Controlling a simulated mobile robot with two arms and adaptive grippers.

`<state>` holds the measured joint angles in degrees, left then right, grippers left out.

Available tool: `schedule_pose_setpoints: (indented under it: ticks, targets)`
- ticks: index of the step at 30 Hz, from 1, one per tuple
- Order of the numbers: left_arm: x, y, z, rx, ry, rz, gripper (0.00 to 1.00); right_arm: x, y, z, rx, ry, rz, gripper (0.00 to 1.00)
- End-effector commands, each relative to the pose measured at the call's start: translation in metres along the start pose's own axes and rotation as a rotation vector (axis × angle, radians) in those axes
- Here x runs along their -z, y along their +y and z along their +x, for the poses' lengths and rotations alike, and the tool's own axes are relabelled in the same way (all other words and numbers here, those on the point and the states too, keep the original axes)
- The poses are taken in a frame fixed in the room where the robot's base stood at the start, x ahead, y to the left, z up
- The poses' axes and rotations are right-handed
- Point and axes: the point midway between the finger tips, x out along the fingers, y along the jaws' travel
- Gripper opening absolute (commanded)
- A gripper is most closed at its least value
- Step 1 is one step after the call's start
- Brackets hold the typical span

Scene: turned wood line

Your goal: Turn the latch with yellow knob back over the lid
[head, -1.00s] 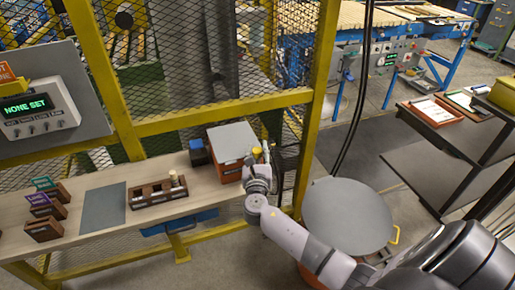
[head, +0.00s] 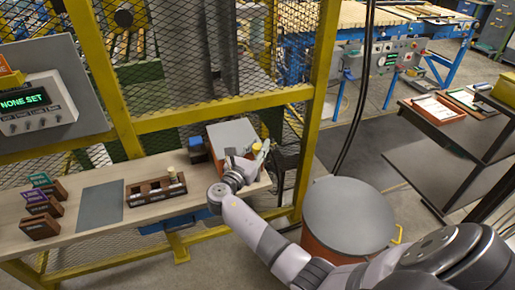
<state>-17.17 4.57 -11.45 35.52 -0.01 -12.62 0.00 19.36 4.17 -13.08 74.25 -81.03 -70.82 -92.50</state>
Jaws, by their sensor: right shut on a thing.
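The box with a grey lid (head: 229,134) stands at the right end of the wooden bench, against the yellow mesh fence. The yellow knob (head: 256,149) shows at the lid's right side. My right gripper (head: 258,154) is at this knob, its fingers shut on the latch there. The wrist and fingers cover the front of the box and most of the latch, so the latch's exact angle cannot be read. My left gripper is out of view.
A wooden rack with pegs (head: 156,191), a grey mat (head: 101,206) and several card holders (head: 42,204) stand left along the bench. A blue object (head: 198,150) sits beside the box. A grey-topped drum (head: 349,214) stands on the floor at right.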

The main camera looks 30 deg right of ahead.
Motion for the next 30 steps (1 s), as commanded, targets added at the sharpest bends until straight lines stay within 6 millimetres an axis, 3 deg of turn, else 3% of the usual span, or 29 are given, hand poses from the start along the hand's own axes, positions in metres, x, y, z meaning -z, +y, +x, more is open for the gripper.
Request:
schedule_pose_setpoints:
  ticks: [7, 8, 16, 26, 30]
  targets:
    - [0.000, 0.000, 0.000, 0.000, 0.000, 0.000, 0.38, -0.001, 0.000, 0.001, 0.000, -0.001, 0.002, 0.00]
    - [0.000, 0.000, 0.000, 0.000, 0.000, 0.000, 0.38, -0.001, 0.000, 0.001, 0.000, -0.001, 0.002, 0.29]
    - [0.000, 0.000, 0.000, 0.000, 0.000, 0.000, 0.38, -0.001, 0.000, 0.001, 0.000, -0.001, 0.002, 0.47]
    - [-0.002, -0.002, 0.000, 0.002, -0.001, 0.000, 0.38, 0.000, 0.000, -0.001, -0.001, 0.000, 0.001, 0.49]
    - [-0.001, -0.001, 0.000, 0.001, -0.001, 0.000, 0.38, 0.000, 0.001, -0.013, -0.003, 0.001, 0.002, 0.49]
